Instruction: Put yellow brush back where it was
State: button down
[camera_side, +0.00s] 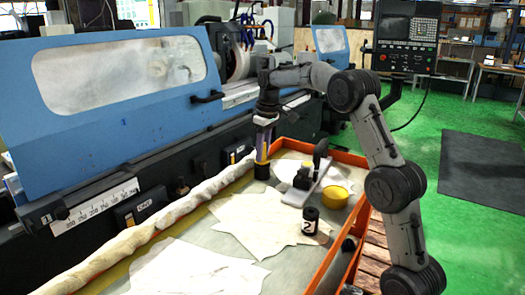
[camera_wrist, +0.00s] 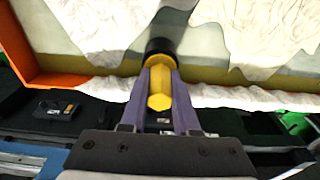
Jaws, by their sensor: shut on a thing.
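The yellow brush (camera_wrist: 159,90) has a yellow handle and a dark lower end (camera_wrist: 158,46). My gripper (camera_wrist: 160,70) is shut on its handle, with one purple finger on each side in the wrist view. In the side view my gripper (camera_side: 262,150) points down beside the machine, at the far left edge of the orange-rimmed tray (camera_side: 352,158). The dark end of the brush (camera_side: 262,171) shows just below the fingers, upright. I cannot tell whether it touches the surface below.
A black jar (camera_side: 310,221), a yellow round container (camera_side: 334,197) and a grey metal tool (camera_side: 305,187) stand on the tray. Pale cloths (camera_side: 255,222) lie there too. A rolled cloth (camera_side: 150,223) runs along the machine side. The blue grinder (camera_side: 115,100) stands close behind.

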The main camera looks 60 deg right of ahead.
aim_at(266, 161)
jog(key=shift+f, duration=0.25)
jog(key=c, duration=0.7)
grip_release()
jog(key=shift+f, duration=0.1)
jog(key=shift+o, duration=0.2)
notch_tip(266, 161, up, 12)
jog(key=s, duration=0.1)
jog(key=s+a+r, duration=0.3)
jog(key=s+a, duration=0.1)
jog(key=a, duration=0.3)
jog(key=s+a+t, duration=0.2)
jog(key=s+a, duration=0.5)
jog(key=s, duration=0.1)
jog(key=s+a+f, duration=0.2)
jog(key=s+f, duration=0.2)
jog(key=s, duration=0.2)
jog(key=s+a+f+t, duration=0.1)
jog(key=s+a+f, duration=0.2)
jog(key=s+f, duration=0.1)
jog(key=s+a+f+t, duration=0.1)
jog(key=s+a+f, duration=0.2)
jog(key=s+f, duration=0.2)
jog(key=shift+s+a, duration=0.15)
jog(key=shift+s, duration=1.2)
